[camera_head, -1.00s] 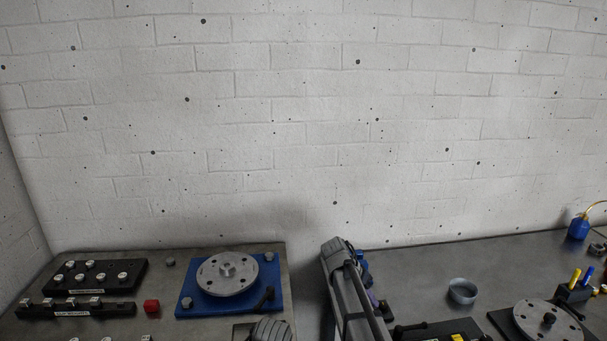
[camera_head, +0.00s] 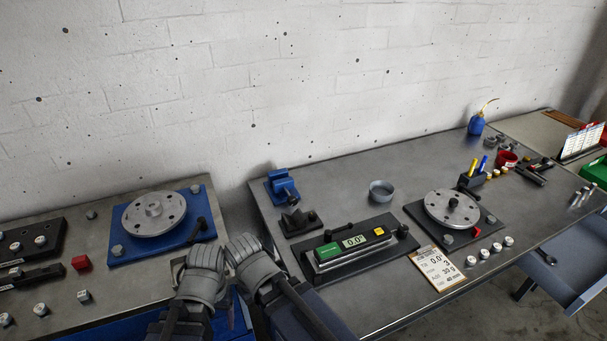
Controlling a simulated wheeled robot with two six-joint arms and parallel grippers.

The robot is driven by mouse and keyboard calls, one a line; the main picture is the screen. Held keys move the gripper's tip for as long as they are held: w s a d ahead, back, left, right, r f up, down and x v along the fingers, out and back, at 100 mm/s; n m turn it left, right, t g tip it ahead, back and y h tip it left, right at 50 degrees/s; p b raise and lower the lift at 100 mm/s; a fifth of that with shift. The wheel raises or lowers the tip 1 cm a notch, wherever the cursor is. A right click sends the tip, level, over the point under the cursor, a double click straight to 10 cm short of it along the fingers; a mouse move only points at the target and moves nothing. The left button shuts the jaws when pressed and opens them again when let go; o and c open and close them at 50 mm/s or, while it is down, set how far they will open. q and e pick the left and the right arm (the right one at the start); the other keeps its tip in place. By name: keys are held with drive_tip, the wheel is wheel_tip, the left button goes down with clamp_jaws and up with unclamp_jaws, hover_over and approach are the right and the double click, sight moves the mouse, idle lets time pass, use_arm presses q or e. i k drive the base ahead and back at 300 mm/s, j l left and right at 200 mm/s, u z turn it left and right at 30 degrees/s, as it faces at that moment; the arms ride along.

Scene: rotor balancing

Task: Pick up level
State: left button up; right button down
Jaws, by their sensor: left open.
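The level (camera_head: 352,246) is a long digital bar with a green label, a lit display reading 0.0° and a yellow button. It lies on a black base plate (camera_head: 385,260) on the right-hand bench. My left gripper (camera_head: 207,257) is low in the picture, left of the level and apart from it, over the gap between the benches. It is open, with nothing seen in it. My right gripper (camera_head: 243,247) is close beside it, nearer to the level; its fingers are not clear enough to show their state.
A blue plate with a rotor disc (camera_head: 153,213) stands on the left bench. Around the level are a blue vise (camera_head: 283,186), a grey cup (camera_head: 381,191), a second rotor disc (camera_head: 452,209) and a clipboard (camera_head: 437,269). Bare bench (camera_head: 330,185) lies behind the level.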

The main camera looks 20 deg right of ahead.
sight(354, 245)
drive_tip(key=z, duration=1.15)
drive_tip(key=k+z, duration=0.45)
drive_tip(key=i, duration=0.3)
